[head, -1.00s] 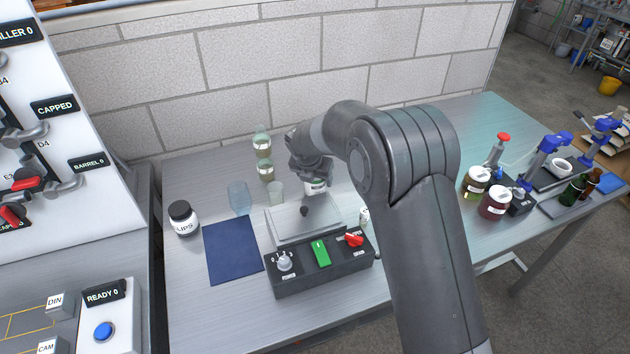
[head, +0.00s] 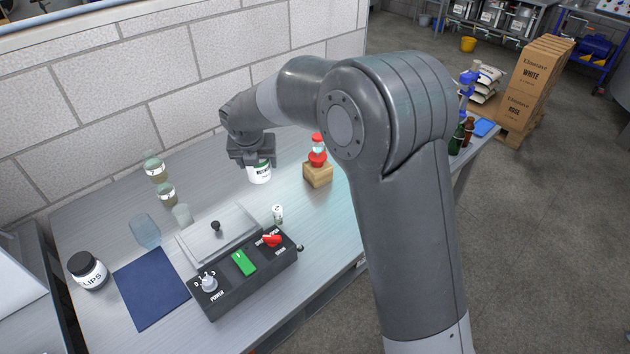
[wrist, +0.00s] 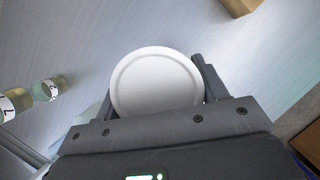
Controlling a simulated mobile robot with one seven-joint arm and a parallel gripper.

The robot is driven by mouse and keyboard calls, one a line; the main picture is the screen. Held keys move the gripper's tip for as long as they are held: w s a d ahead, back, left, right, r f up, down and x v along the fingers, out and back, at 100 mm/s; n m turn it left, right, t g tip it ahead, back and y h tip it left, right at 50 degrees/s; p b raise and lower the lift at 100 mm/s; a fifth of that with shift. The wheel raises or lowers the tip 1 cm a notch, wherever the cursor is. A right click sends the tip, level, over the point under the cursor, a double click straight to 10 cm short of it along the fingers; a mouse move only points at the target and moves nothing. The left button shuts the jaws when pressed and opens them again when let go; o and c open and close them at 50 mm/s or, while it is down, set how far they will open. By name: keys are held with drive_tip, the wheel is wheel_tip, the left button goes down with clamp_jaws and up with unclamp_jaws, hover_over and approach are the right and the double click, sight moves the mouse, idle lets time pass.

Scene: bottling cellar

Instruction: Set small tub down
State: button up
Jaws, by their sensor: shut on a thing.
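The small tub (head: 259,173) is white with a green-edged label and hangs below my gripper (head: 252,155) near the back of the bench. In the wrist view its round white lid (wrist: 157,82) sits between the two fingers of my gripper (wrist: 155,90). My gripper is shut on the tub, which looks upright. I cannot tell whether its base touches the bench top (head: 215,190).
A wooden block with a red-topped item (head: 317,174) stands just right of the tub. A hotplate-like device (head: 240,265), a blue mat (head: 150,287), glass beakers (head: 144,231), labelled jars (head: 166,194) and a CLIPS jar (head: 87,270) stand left and in front.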

drive_tip(key=d+m+h, duration=0.2)
drive_tip(key=d+m, duration=0.3)
drive_tip(key=d, duration=3.3)
drive_tip(key=w+a+f, duration=0.1)
drive_tip(key=a+f, duration=0.1)
drive_tip(key=a, duration=0.1)
drive_tip(key=w+a+f, duration=0.2)
drive_tip(key=a, duration=0.1)
drive_tip(key=w+a+f, duration=0.1)
drive_tip(key=a+f, duration=0.1)
drive_tip(key=a, duration=0.2)
drive_tip(key=shift+w+f, duration=0.2)
drive_tip(key=shift+f, duration=0.1)
drive_tip(key=shift+m, duration=0.3)
drive_tip(key=shift+f, duration=2.05)
drive_tip(key=shift+f, duration=0.15)
drive_tip(key=o, duration=1.2)
